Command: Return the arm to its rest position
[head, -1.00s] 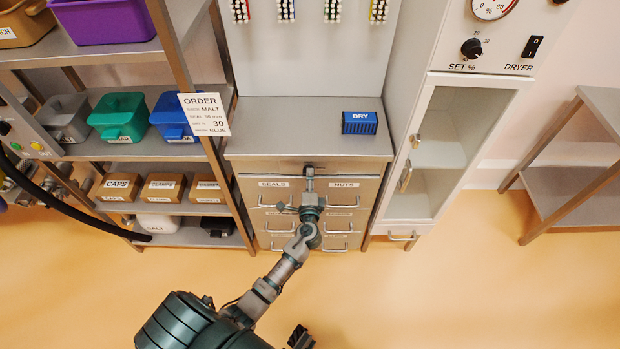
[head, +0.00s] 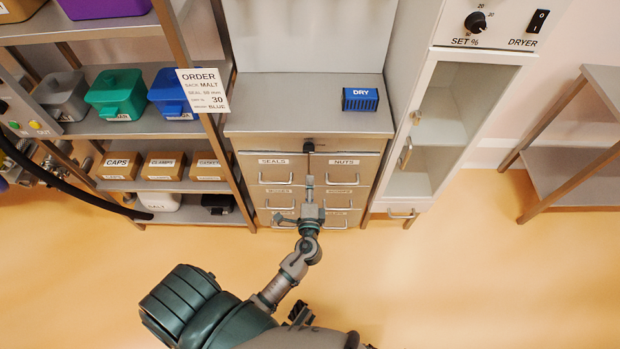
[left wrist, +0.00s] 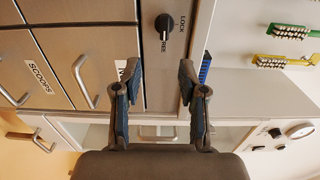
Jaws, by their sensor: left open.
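My left arm reaches from the bottom of the head view toward the drawer cabinet (head: 249,166). Its gripper (head: 309,182) hangs in front of the upper drawers, below the dark lock knob (head: 309,146). In the left wrist view the two fingers (left wrist: 161,78) stand wide apart with nothing between them. The knob (left wrist: 166,28), marked LOCK and FREE, shows beyond them, apart from the fingertips. My right gripper cannot be made out.
A blue DRY box (head: 360,99) stands on the cabinet top. The shelf rack (head: 150,127) with bins is on the left, the dryer cabinet (head: 440,125) on the right. A metal table (head: 590,165) stands far right. The floor (head: 480,280) in front is clear.

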